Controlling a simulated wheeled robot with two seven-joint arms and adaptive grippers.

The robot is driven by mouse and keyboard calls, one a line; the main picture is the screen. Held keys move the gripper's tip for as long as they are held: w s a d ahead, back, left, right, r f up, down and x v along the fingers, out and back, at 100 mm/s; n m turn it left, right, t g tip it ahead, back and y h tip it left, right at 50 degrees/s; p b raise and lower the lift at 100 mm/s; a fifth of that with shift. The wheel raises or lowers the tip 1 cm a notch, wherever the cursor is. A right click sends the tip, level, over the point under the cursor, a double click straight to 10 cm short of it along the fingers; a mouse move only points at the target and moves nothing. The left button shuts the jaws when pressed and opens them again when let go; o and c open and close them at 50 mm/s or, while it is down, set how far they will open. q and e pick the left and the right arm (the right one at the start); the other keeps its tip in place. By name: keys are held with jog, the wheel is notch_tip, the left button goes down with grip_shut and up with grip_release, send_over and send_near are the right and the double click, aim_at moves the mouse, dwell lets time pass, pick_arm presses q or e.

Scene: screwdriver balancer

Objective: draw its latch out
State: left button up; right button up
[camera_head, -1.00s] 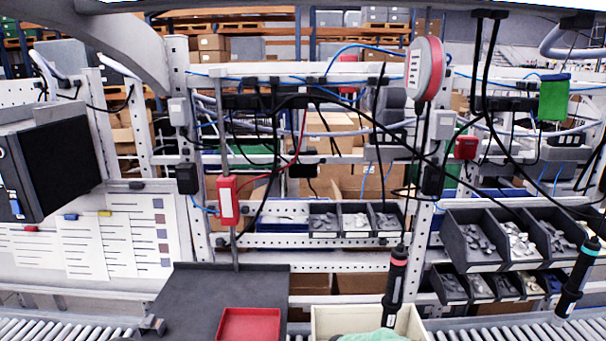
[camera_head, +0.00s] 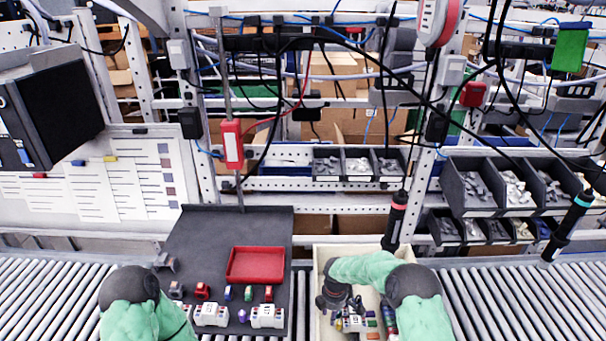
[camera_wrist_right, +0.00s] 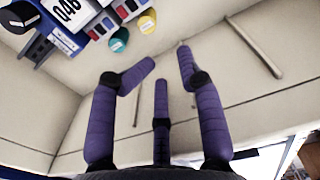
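My right gripper (camera_head: 335,297) is over the cream bin (camera_head: 319,265) at the front middle, beside small parts (camera_head: 358,323) in it. In the right wrist view, its purple fingers (camera_wrist_right: 166,70) are spread with nothing between them. A blue and white module marked 046 (camera_wrist_right: 70,12) shows at the top left there, apart from the fingers. On the dark mat (camera_head: 215,235) stand two white modules, the left one (camera_head: 211,315) and the right one (camera_head: 267,316). I cannot make out a latch on any part. My left arm shows at the bottom left; its gripper is out of view.
A red tray (camera_head: 256,265) lies on the mat behind small coloured parts. Two hanging screwdrivers, one red-banded (camera_head: 396,220) and one teal-banded (camera_head: 567,228), hang behind and to the right. Roller conveyors (camera_head: 515,295) flank the work area. Grey parts bins (camera_head: 475,190) stand at right.

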notch_tip(320, 180, up, 12)
jog(key=p, duration=0.5)
jog(key=shift+d+f, duration=0.2)
jog(key=shift+d, duration=0.15)
